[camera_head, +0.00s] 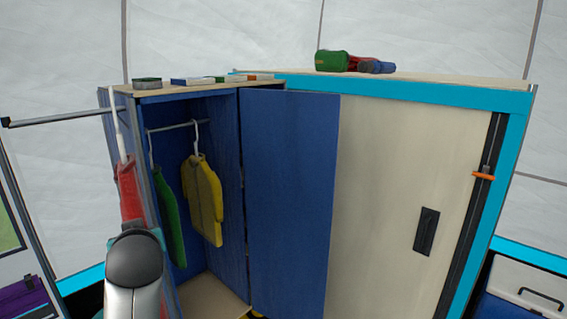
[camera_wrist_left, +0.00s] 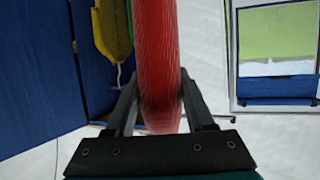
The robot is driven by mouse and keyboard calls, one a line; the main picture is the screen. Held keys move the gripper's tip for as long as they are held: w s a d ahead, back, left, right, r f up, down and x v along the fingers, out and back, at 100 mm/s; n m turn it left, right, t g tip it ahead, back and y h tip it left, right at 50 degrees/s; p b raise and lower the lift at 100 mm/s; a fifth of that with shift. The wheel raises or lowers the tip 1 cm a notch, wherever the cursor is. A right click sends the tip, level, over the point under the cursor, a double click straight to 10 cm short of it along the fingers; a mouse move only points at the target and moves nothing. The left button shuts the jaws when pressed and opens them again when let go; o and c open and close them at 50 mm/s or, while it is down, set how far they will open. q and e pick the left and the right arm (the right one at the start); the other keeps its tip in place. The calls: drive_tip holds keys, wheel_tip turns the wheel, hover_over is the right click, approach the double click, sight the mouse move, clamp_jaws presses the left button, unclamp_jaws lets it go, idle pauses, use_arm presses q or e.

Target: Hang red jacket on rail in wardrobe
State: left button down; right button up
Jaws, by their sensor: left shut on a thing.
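The red jacket (camera_head: 129,192) hangs from a white hanger (camera_head: 117,125) at the left front edge of the open blue wardrobe (camera_head: 223,130). My left gripper is shut on the red jacket; in the left wrist view the fingers (camera_wrist_left: 158,105) stand on both sides of the red cloth (camera_wrist_left: 160,50). The rail (camera_head: 176,126) runs across the wardrobe's upper inside. A green jacket (camera_head: 170,210) and a yellow jacket (camera_head: 203,200) hang inside. The red jacket's hanger appears in front of the opening, but its exact depth is unclear. My right gripper is not in view.
The blue door (camera_head: 290,200) stands open on the right, beside a cream cabinet door (camera_head: 385,200). A grey bar (camera_head: 65,117) sticks out to the left of the wardrobe. Small boxes (camera_head: 192,82) and rolled items (camera_head: 335,61) lie on top.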

use_arm(q)
drive_tip(key=s+d+r+m+t+h+b, duration=0.1)
drive_tip(key=s+d+m+h+b, duration=0.4)
drive_tip(key=d, duration=0.8)
drive_tip(key=shift+s+d+m+t+h, duration=0.25)
drive_tip(key=shift+s+m+t+h, duration=0.3)
drive_tip(key=shift+s+h, duration=0.4)
drive_tip(key=shift+r, duration=0.1)
